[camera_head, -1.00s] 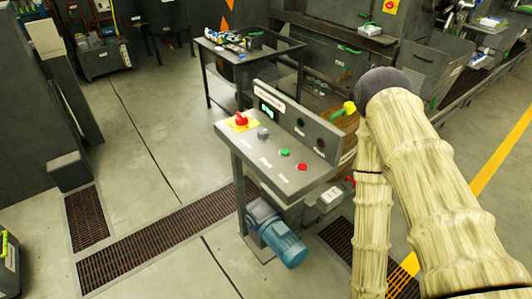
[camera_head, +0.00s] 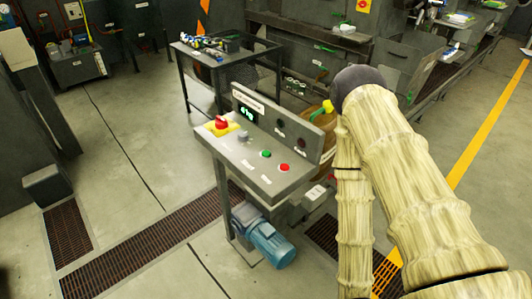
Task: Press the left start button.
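A grey control panel (camera_head: 231,156) stands on a post in the middle of the view, with a sloped top. Along it sit a red mushroom button (camera_head: 222,122) on a yellow plate, a grey knob (camera_head: 242,136), a green button (camera_head: 266,154) and a red button (camera_head: 285,168). The labels are too small to read. A small display (camera_head: 246,114) on the upright back plate shows green figures. My arm, in a pale sleeve, rises at the right, bends at a dark joint and runs down out of the lower edge. My gripper is out of view.
A blue motor (camera_head: 272,243) lies below the panel. A dark table (camera_head: 270,52) with parts on it stands behind. Floor grates (camera_head: 150,245) cross the floor; open floor lies left of the panel.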

